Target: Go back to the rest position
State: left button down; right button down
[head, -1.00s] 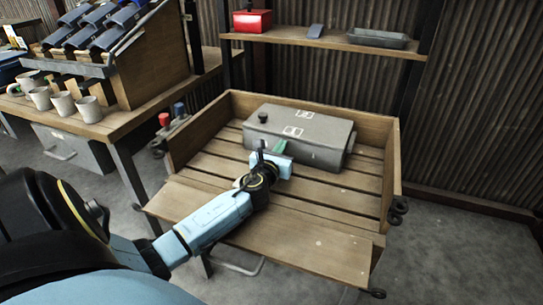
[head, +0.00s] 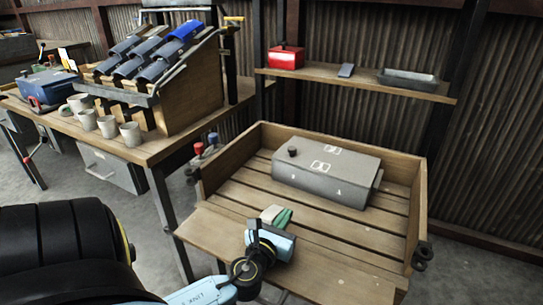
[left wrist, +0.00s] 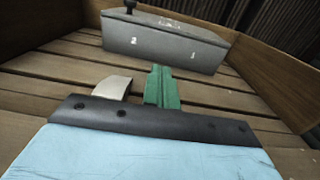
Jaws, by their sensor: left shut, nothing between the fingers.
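My left gripper (head: 276,215) is over the near part of the wooden open-front tray (head: 412,225), in front of a grey metal box (head: 330,172). A pale finger and a green finger show at its tip, and it holds nothing. In the left wrist view its fingers (left wrist: 150,88) point toward the grey box (left wrist: 165,42), with bare slats between them and the box. The box rests at the back of the tray, apart from the gripper. My right gripper is not in view.
A shelf (head: 355,84) behind the tray holds a red box (head: 286,56) and a grey pan (head: 408,79). To the left, a wooden table (head: 165,150) carries several cups and a sloped rack (head: 205,85) of dark and blue items. The tray's front slats are bare.

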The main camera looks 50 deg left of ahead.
pick_arm(q)
jog(key=v, duration=0.7)
jog(key=shift+s, duration=0.15)
